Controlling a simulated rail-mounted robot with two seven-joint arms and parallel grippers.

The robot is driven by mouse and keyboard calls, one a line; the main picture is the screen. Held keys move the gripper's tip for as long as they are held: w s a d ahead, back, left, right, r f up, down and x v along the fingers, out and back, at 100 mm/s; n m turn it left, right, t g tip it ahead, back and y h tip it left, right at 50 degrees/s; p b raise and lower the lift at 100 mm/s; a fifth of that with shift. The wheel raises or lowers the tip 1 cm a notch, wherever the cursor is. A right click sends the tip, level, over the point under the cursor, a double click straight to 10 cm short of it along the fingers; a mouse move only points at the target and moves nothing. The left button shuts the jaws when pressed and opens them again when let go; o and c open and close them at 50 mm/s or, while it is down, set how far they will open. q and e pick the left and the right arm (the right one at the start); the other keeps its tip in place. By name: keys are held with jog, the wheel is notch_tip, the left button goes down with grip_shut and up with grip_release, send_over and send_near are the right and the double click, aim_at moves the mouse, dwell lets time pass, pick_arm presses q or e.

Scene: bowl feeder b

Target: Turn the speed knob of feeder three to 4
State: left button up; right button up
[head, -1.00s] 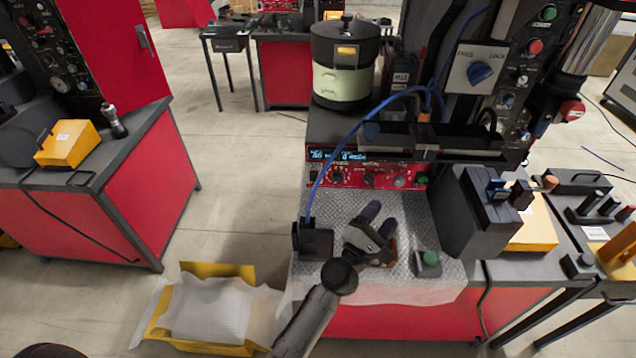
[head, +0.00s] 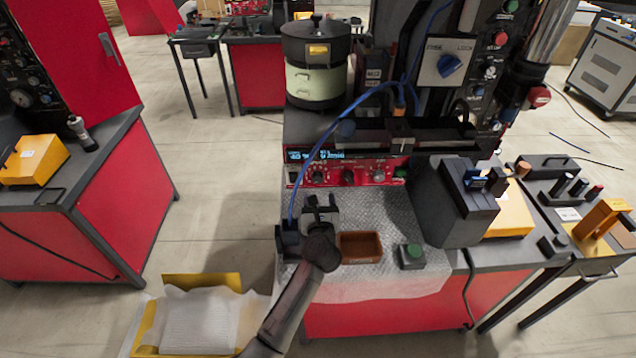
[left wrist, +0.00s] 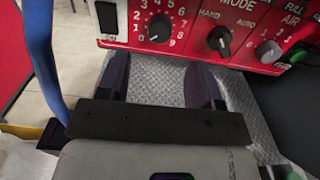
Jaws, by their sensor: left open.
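The red control panel (head: 362,170) of the feeder sits below the bowl (head: 318,58), with a lit blue display and a row of knobs. The black speed knob (head: 318,177) is at its left; in the left wrist view this knob (left wrist: 158,28) sits inside a white number scale, and its exact setting is hard to read. My left gripper (head: 320,204) is open and empty in front of the panel, below the knob. In the left wrist view its two dark fingers (left wrist: 158,82) point at the panel, one either side of the knob's line, apart from it. My right gripper is out of view.
A MODE knob (left wrist: 219,40) and an AIR knob (left wrist: 267,51) stand right of the speed knob. A blue hose (left wrist: 42,55) passes left of my gripper. A brown tray (head: 345,248) and a green button box (head: 411,256) lie on the bubble-wrap mat.

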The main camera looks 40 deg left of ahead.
aim_at(318, 180)
pick_arm(q)
jog(key=b+x, duration=0.1)
jog(key=x, duration=0.5)
jog(key=shift+w+a, duration=0.15)
jog(key=shift+w, duration=0.05)
jog(key=shift+w+a, duration=0.4)
jog(key=shift+w, duration=0.05)
jog(key=shift+c, duration=0.3)
